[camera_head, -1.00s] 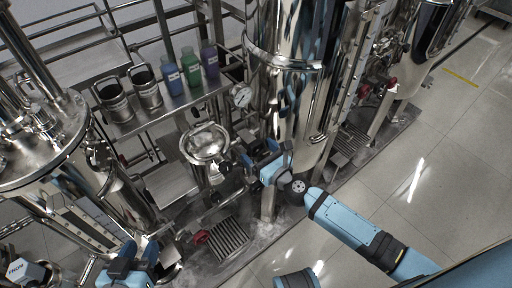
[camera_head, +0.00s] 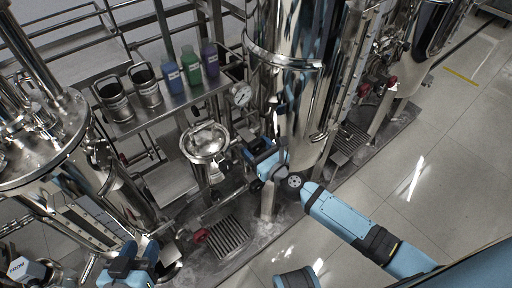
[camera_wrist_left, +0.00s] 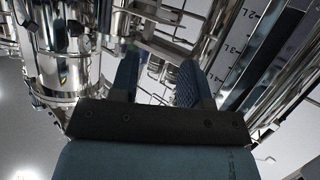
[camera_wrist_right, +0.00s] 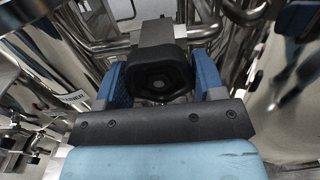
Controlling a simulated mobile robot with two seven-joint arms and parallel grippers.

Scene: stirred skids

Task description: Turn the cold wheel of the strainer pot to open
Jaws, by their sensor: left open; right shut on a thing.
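The strainer pot (camera_head: 205,143) is a small shiny steel pot with a round lid, mid-left in the head view. My right gripper (camera_head: 255,148) is just right of it, beside the large steel tank. In the right wrist view a black wheel (camera_wrist_right: 162,75) sits between the blue fingers of my right gripper (camera_wrist_right: 164,84), which is shut on it. Any marking that tells whether it is the cold wheel cannot be read. My left gripper (camera_head: 133,257) is open at the lower left, well away from the pot. Its spread, empty fingers (camera_wrist_left: 157,82) show in the left wrist view.
A large steel tank (camera_head: 285,95) stands right of the pot. Blue (camera_head: 172,77), green (camera_head: 191,68) and purple (camera_head: 210,62) bottles and two steel cups (camera_head: 147,88) stand on the shelf behind. A red handle (camera_head: 200,236) is low by a floor grating (camera_head: 228,233). Open floor lies right.

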